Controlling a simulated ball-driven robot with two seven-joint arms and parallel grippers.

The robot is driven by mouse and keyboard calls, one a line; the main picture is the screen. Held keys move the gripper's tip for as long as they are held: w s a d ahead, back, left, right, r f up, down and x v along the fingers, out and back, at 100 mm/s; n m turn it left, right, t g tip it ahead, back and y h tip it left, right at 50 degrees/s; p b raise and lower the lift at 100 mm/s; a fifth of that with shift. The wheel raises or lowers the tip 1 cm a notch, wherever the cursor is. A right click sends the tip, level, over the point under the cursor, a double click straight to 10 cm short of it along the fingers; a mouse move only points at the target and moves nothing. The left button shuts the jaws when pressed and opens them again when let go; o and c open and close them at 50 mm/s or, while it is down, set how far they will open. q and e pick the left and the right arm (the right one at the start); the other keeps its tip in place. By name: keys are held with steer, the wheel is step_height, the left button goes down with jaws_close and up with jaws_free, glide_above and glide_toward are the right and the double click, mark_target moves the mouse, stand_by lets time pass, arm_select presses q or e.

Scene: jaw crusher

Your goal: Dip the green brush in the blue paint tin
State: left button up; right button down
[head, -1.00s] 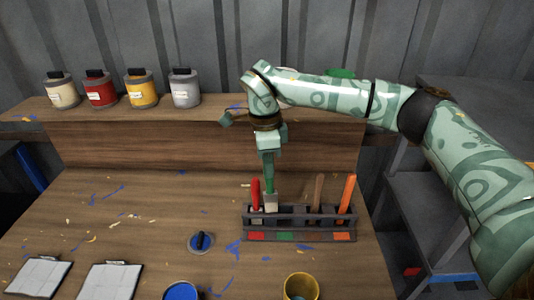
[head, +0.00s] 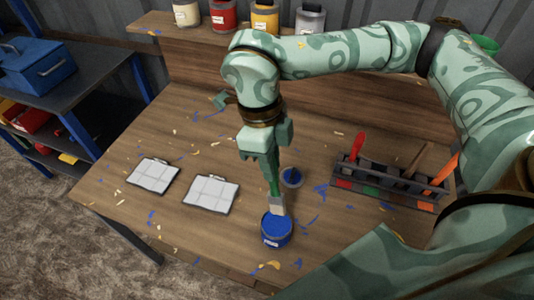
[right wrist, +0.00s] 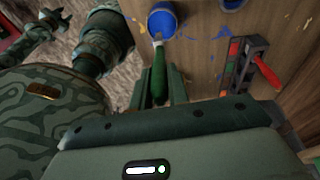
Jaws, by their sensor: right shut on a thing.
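My right gripper (head: 264,158) is shut on the green brush (head: 274,182), which hangs with its pale bristles (head: 277,205) down. The blue paint tin (head: 275,233) stands open near the table's front edge, with blue paint inside. The bristle tips overlap the tin's opening in the head view; I cannot tell whether they touch the paint. In the right wrist view, the brush's green handle (right wrist: 159,75) is between the fingers and its tip points at the blue tin (right wrist: 161,22). A part that looks like my left gripper (right wrist: 48,22) shows small there; its jaws are unclear.
A blue lid (head: 291,177) lies behind the tin. The brush rack (head: 385,183) stands at right with a red brush (head: 356,146) and others. Two white-topped pads (head: 211,193) lie left. Several tins line the back shelf (head: 190,45). A blue toolbox (head: 45,68) is far left.

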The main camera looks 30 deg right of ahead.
steer(key=shift+f, duration=0.25)
steer(key=shift+w+f+b, duration=0.15)
steer(key=shift+f+b, duration=0.15)
steer(key=shift+b, duration=0.05)
step_height(320, 180, down, 7)
steer(key=b, duration=0.4)
steer(key=shift+b, duration=0.35)
steer(key=r+p, duration=0.1)
steer(key=r, duration=0.1)
steer(key=r+p, duration=0.1)
steer(key=shift+w+a+r+p, duration=0.1)
steer(key=shift+w+r+p, duration=0.15)
steer(key=shift+r+p, duration=0.15)
stand_by(0.5)
